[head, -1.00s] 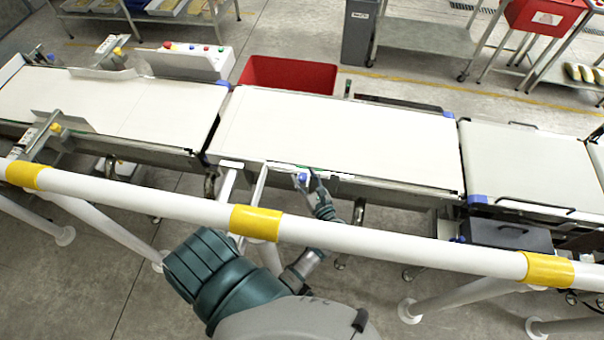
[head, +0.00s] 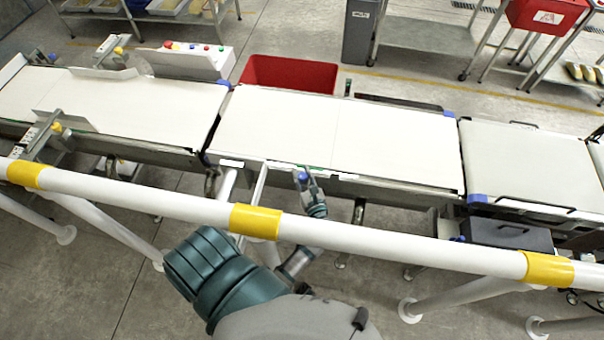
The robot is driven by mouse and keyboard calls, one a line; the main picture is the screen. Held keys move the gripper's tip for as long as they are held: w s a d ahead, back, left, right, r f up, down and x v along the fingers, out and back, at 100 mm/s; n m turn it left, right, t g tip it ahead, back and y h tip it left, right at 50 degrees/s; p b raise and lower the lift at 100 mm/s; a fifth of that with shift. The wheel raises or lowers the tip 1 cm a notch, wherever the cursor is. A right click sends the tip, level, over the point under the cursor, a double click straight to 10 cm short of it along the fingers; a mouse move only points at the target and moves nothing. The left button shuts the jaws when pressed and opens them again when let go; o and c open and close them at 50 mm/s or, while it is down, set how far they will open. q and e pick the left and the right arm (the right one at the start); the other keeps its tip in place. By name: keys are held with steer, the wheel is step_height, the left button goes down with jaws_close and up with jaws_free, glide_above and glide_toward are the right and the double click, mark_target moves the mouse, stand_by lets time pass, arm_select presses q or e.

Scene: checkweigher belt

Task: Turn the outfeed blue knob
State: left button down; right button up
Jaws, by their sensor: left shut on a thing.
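My left gripper (head: 306,183) reaches past the white rail to the near edge of the middle conveyor. It is shut on a small blue knob (head: 302,175) on that edge, and its fingers partly cover the knob. From this height I cannot make out the angle of the knob. Another small blue piece (head: 457,239) shows beside a dark box, further right. My right gripper is not in view.
A white rail (head: 400,241) with yellow bands crosses in front of the conveyors, and my left arm passes beneath it. The middle belt (head: 390,140) is empty. A red bin (head: 290,73) stands behind it. A dark box (head: 508,235) sits at right.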

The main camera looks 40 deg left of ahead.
mark_target(304, 180)
arm_select(q)
steer(key=shift+s+d+f+m+t+h, duration=0.1)
steer(key=shift+f+m+t+h, duration=0.05)
steer(key=shift+m+t+h, duration=0.3)
steer(key=shift+d+f+m+t+h, duration=0.1)
steer(key=shift+m+t+h, duration=0.25)
steer(key=shift+t, duration=0.2)
steer(key=c, duration=0.8)
jaws_free()
steer(key=shift+c, duration=0.2)
steer(key=shift+r, duration=0.15)
steer(key=shift+d, duration=0.1)
steer(key=shift+r, duration=0.1)
steer(key=shift+s+d, duration=0.1)
steer(key=v, duration=0.7)
steer(key=shift+s+d, duration=0.1)
steer(key=shift+d, duration=0.15)
